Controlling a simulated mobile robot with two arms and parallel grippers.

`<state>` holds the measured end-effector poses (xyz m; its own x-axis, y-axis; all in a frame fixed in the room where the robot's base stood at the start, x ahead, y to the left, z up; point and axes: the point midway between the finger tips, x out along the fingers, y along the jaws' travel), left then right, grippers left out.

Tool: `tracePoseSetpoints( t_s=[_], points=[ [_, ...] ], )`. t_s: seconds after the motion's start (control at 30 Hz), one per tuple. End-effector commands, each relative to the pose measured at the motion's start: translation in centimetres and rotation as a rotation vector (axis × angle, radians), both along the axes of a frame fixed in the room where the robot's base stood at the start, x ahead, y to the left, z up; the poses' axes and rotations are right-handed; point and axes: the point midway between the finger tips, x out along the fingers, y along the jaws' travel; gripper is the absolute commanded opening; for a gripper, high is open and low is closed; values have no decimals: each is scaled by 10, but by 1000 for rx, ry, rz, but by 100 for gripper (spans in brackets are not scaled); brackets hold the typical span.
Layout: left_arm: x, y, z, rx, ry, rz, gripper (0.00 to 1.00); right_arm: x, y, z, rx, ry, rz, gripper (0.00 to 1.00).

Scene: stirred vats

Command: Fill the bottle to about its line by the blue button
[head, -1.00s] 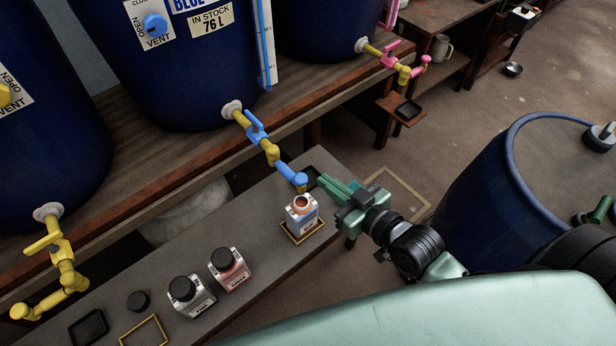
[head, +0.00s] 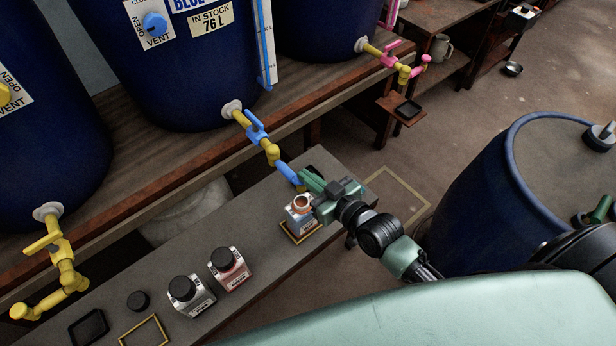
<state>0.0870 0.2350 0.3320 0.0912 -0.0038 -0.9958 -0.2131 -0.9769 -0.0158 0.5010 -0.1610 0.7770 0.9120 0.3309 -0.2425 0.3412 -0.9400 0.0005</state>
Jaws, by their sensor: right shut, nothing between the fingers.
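An open bottle (head: 301,223) with a blue-and-white label stands upright inside a yellow-framed square (head: 287,236) on the low bench, below the blue tap. The blue tap (head: 262,140) comes out of the blue vat (head: 185,85) and slants down to its outlet above the bottle. My right gripper (head: 307,181) is shut and empty, its fingertips at the outlet end. They hide most of the blue button there, and I cannot tell whether they touch it. The liquid level and the line on the bottle are not visible. My left gripper is not in view.
Two black-capped bottles (head: 190,293) (head: 229,267) stand on the bench (head: 165,265) to the left, near a loose black cap (head: 138,300). A yellow tap (head: 62,262) and a pink tap (head: 395,62) flank the blue one. A blue barrel (head: 490,200) stands at right.

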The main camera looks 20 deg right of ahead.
Motion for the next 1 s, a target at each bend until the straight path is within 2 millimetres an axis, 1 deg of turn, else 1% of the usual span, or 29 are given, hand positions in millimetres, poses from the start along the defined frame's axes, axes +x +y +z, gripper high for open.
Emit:
tracePoseSetpoints(
  t_s=[0.1, 0.3, 0.7, 0.77, 0.87, 0.97, 1.0],
  points=[
    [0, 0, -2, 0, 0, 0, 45, 0, 0, -4, -1, 1, 0, 0],
    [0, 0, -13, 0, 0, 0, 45, 0, 0, -28, -3, 2, 0, 0],
    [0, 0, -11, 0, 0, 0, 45, -3, 0, -33, -4, 16, 3, 0],
    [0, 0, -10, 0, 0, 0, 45, -3, 0, -31, -4, 16, 3, 0],
    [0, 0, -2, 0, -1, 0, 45, -1, 0, -22, -3, 13, 3, 0],
    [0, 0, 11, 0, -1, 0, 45, 3, 0, -7, -2, 7, 2, 0],
    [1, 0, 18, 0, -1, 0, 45, 6, 0, 1, -1, 3, 2, 0]
  ],
)
